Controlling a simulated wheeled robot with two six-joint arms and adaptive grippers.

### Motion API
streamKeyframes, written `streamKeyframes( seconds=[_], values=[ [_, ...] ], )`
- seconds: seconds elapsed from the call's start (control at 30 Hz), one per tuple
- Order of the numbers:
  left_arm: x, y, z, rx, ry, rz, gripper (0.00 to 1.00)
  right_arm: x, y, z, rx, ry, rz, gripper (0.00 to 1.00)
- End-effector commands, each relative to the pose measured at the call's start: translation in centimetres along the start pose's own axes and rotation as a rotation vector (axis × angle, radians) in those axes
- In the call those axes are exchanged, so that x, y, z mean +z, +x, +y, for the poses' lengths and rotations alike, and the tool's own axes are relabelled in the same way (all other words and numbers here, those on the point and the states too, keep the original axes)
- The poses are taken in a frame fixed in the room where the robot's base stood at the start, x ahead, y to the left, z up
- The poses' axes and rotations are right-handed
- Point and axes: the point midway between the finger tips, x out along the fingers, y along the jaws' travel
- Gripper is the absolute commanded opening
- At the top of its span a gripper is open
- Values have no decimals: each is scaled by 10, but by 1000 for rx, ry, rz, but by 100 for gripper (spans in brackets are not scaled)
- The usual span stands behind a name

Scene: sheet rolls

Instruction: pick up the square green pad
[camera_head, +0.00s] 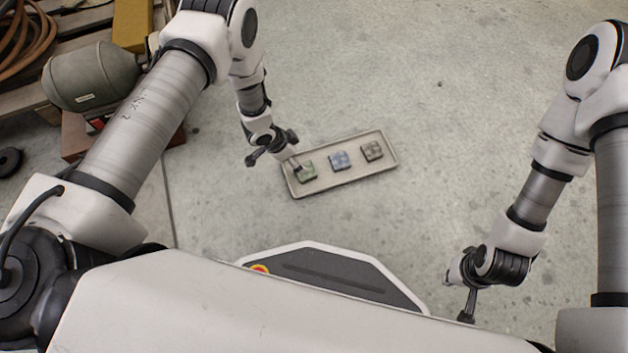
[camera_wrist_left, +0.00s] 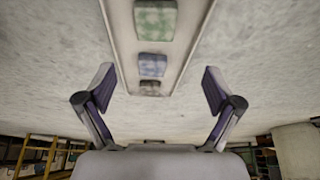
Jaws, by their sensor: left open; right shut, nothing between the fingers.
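The square green pad (camera_head: 307,172) lies at the left end of a shallow tray (camera_head: 345,179) on the floor. In the left wrist view the green pad (camera_wrist_left: 155,20) is at the top, beyond the fingertips. My left gripper (camera_head: 273,162) is open and empty, above and just left of the tray's left end. One finger overlaps the tray's edge near the green pad in the head view; I cannot tell its height. My right gripper (camera_head: 467,312) is shut and empty, well away at the lower right.
A blue pad (camera_head: 340,160) lies in the middle of the tray and a brown-grey pad (camera_head: 372,151) at its right end. A grey-green tank (camera_head: 90,76) and wooden pallets stand at the upper left. The floor right of the tray is clear.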

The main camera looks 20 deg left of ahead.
Motion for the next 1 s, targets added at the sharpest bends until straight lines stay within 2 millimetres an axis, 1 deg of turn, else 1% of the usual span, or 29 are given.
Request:
streamKeyframes(
  seconds=[0.03, 0.17, 0.37, 0.43, 0.53, 0.6, 0.7, 0.87, 0.9, 0.97, 1.0],
  values=[
    [10, 22, 2, 2, -1, -2, 92, 0, 22, 0, 0, 0, 0, 0],
    [14, 31, 4, 6, -2, -4, 92, -1, 28, 0, 0, 0, 1, 0],
    [14, 55, 5, 6, -3, -5, 92, -2, 42, 1, 0, 3, 4, 0],
    [16, 64, 6, 7, -3, -5, 92, -2, 50, 1, 0, 5, 5, 0],
    [20, 85, 7, 7, -3, -6, 92, -3, 69, 1, 1, 8, 7, 0],
    [20, 96, 7, 6, -2, -5, 92, -3, 77, 2, 1, 10, 8, 0],
    [18, 102, 7, 6, -5, -5, 92, -4, 80, 2, 1, 12, 9, 0],
    [17, 99, 7, 6, -5, -5, 92, -4, 77, 2, 1, 12, 10, 0],
    [17, 99, 7, 6, -5, -5, 85, -4, 77, 2, 1, 12, 10, 0],
    [17, 99, 7, 6, -5, -5, 63, -4, 77, 2, 1, 12, 10, 0],
    [17, 99, 7, 6, -5, -5, 49, -4, 77, 2, 1, 12, 10, 0]
  ],
)
